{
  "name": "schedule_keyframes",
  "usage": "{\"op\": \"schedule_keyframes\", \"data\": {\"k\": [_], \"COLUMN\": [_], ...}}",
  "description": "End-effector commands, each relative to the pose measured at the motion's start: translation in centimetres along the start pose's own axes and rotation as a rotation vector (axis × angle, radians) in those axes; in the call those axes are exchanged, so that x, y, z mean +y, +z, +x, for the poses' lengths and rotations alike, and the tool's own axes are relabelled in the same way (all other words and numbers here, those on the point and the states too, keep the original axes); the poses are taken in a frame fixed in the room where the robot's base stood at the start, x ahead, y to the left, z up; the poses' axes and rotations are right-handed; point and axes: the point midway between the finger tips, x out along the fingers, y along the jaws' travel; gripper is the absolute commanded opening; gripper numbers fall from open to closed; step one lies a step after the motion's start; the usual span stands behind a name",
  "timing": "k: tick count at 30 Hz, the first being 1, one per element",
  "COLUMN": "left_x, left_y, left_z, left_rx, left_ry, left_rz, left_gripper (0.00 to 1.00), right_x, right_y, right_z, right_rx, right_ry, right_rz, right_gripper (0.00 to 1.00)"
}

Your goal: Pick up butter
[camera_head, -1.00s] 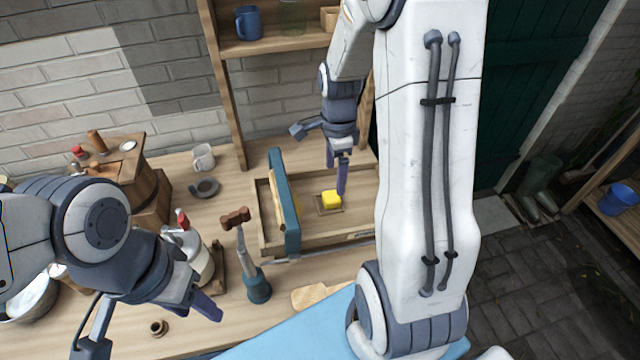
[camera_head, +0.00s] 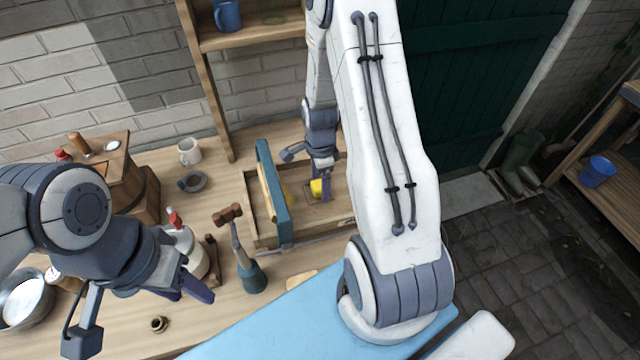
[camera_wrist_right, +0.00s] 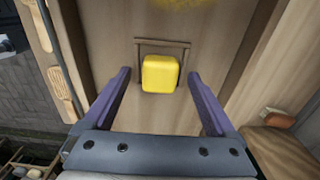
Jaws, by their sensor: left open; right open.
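The butter (camera_head: 317,187) is a small yellow block inside a wooden tray-like box (camera_head: 262,232) on the bench. In the right wrist view the butter (camera_wrist_right: 160,74) sits beside a thin dark frame on the box floor, between and a little beyond the two fingertips. My right gripper (camera_wrist_right: 163,76) is open and empty around that line; in the head view my right gripper (camera_head: 323,188) is over the box and partly hides the butter. My left gripper (camera_head: 196,290) is open and empty over the bench at the left, away from the butter.
A blue-edged board (camera_head: 274,190) stands upright across the box, left of the butter. Shelf posts rise behind the box.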

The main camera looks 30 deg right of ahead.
Motion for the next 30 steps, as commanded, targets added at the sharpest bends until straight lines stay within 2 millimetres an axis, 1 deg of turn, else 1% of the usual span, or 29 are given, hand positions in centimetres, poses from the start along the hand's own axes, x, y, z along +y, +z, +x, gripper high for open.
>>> {"op": "schedule_keyframes", "data": {"k": [3,8,9,11,12,14,15,17,25,30], "left_x": [0.0,0.0,0.0,0.0,0.0,0.0,0.0,0.0,0.0,0.0], "left_y": [0.0,0.0,0.0,0.0,0.0,0.0,0.0,0.0,0.0,0.0], "left_z": [-0.1,-0.1,-0.1,-0.1,-0.1,-0.1,-0.1,-0.1,0.0,0.4], "left_rx": [0.0,0.0,0.0,0.0,0.0,0.0,0.0,0.0,0.0,0.0], "left_ry": [0.0,0.0,0.0,0.0,0.0,0.0,0.0,0.0,0.0,0.0], "left_rz": [0.0,0.0,0.0,0.0,0.0,0.0,0.0,0.0,0.0,0.0], "left_gripper": [0.5,0.5,0.5,0.5,0.5,0.5,0.5,0.5,0.5,0.5], "right_x": [0.0,0.0,0.0,0.0,0.0,0.0,0.0,0.0,-0.1,-0.1], "right_y": [0.0,0.0,0.0,0.0,0.0,0.0,0.0,0.0,0.0,0.0], "right_z": [0.5,0.5,0.5,0.5,0.5,0.5,0.5,0.4,0.3,-0.6], "right_rx": [0.0,0.0,0.0,0.0,0.0,0.0,0.0,0.0,0.0,0.0], "right_ry": [-0.001,-0.002,-0.002,-0.002,-0.002,-0.001,-0.001,-0.001,-0.002,-0.005], "right_rz": [0.0,0.0,0.0,0.0,0.0,0.0,0.0,0.0,0.0,0.0], "right_gripper": [0.91,0.91,0.87,0.65,0.49,0.26,0.11,0.0,0.0,0.0]}}
